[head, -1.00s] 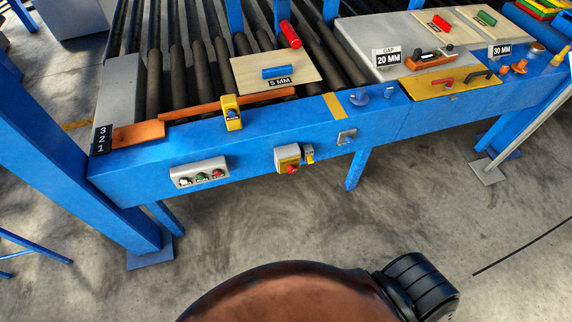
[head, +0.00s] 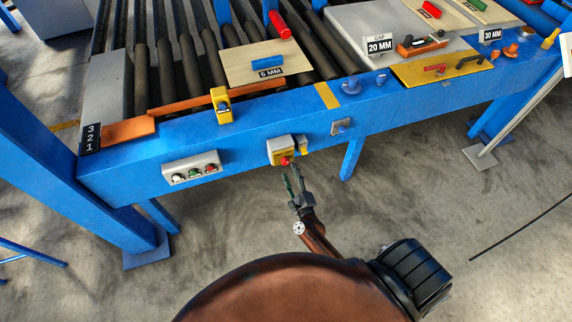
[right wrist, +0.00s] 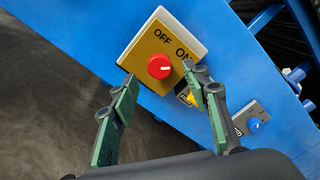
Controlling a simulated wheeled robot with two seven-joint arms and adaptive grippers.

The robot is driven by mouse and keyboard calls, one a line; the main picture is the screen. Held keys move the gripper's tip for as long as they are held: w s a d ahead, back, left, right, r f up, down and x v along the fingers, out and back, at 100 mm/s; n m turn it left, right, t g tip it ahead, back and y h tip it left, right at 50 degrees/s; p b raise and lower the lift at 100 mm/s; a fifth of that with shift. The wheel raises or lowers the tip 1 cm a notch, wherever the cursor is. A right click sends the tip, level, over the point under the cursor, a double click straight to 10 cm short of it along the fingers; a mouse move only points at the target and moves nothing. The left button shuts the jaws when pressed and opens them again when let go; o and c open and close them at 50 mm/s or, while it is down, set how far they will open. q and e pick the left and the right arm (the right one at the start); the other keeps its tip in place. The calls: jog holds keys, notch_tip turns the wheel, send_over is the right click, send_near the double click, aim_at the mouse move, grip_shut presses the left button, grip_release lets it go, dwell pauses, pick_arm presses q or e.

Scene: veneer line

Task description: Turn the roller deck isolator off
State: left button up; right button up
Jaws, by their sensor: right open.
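The isolator is a yellow plate on a pale box (head: 280,151) on the front of the blue frame, with a red knob (head: 285,161). In the right wrist view its plate (right wrist: 149,48) reads OFF and ON, and the red knob (right wrist: 159,66) bears a small white mark; I cannot tell surely which word it points to. My right gripper (head: 293,172) is open and empty, just in front of the isolator. In the right wrist view its fingertips (right wrist: 158,72) straddle the knob's place in the picture; contact is not visible. My left gripper is not in view.
A small yellow item (head: 303,144) hangs beside the isolator, on its right. A grey plate with a blue knob (head: 341,127) is farther right. A three-button panel (head: 192,168) is left. The floor in front is clear.

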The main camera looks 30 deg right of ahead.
aim_at(286, 163)
jog(key=x, duration=0.4)
jog(key=shift+w+a, duration=0.1)
jog(key=shift+w, duration=0.5)
jog(key=shift+w+d+f, duration=0.1)
jog(key=shift+d, duration=0.1)
jog(key=shift+c, duration=1.1)
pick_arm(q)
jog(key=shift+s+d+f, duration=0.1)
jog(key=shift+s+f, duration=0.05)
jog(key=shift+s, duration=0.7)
pick_arm(e)
jog(key=c, duration=0.9)
